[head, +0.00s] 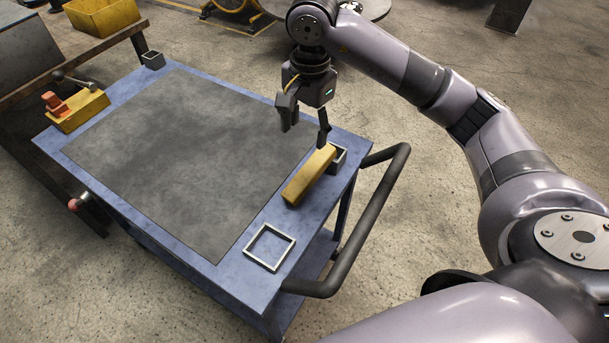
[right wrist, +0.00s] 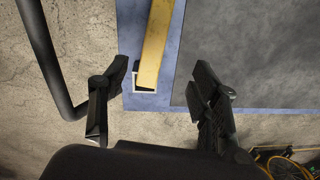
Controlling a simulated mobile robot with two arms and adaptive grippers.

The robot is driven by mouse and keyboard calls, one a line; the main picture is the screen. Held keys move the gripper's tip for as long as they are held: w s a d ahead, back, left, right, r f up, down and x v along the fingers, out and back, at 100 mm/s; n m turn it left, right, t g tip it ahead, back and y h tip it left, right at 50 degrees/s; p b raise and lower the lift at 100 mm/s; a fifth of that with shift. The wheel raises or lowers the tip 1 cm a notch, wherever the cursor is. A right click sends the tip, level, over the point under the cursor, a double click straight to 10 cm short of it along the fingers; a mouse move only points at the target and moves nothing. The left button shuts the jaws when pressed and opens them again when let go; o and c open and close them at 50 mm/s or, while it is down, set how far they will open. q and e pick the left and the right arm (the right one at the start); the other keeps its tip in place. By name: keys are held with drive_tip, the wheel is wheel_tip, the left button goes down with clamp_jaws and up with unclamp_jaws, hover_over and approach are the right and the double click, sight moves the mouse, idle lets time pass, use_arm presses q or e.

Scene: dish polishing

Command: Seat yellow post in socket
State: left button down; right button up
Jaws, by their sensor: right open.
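The yellow post (head: 307,178) is a long square bar along the right side of the blue cart, slanting from lower left to upper right in the head view. Its far end is at a small dark square socket (head: 341,157). In the right wrist view the post (right wrist: 155,45) runs down from the top edge to the socket's pale rim (right wrist: 145,91). I cannot tell whether its end is inside. My right gripper (head: 306,120) is open and empty, above the post's far end. In the right wrist view its fingers (right wrist: 164,74) are on either side, apart from the post.
A flat square frame (head: 270,247) lies at the cart's near corner. Another small socket (head: 153,60) is at the far left corner. A yellow block with a handle (head: 80,108) sits at the left edge. A black handrail (head: 347,240) borders the right. The dark mat (head: 190,150) is clear.

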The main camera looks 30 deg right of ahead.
sight(310, 168)
drive_tip(key=f, duration=0.2)
drive_tip(key=d+f+p, duration=0.1)
drive_tip(key=f, duration=0.4)
drive_tip(key=shift+s+d+f, duration=0.1)
drive_tip(key=shift+d+f, duration=0.05)
drive_tip(key=shift+d, duration=0.15)
drive_tip(key=shift+a+f+p, duration=0.15)
drive_tip(key=shift+f+p, duration=0.1)
drive_tip(key=shift+f, duration=0.35)
drive_tip(key=shift+a+f+p, duration=0.15)
drive_tip(key=shift+f+p, duration=0.1)
drive_tip(key=shift+f, duration=0.35)
drive_tip(key=shift+d+f, duration=0.15)
drive_tip(key=shift+f, duration=0.35)
drive_tip(key=f, duration=0.1)
drive_tip(key=f+p, duration=0.1)
drive_tip(key=f, duration=0.1)
drive_tip(key=f+p, duration=0.1)
drive_tip(key=shift+w+d+f, duration=0.2)
drive_tip(key=shift+w, duration=0.2)
drive_tip(key=shift+f, duration=0.35)
drive_tip(key=c, duration=0.6)
use_arm(q)
drive_tip(key=s+d+r, duration=0.3)
drive_tip(key=r, duration=0.1)
drive_tip(key=shift+d+r, duration=0.2)
drive_tip(key=shift+d, duration=0.05)
use_arm(e)
drive_tip(key=shift+w, duration=0.1)
clamp_jaws()
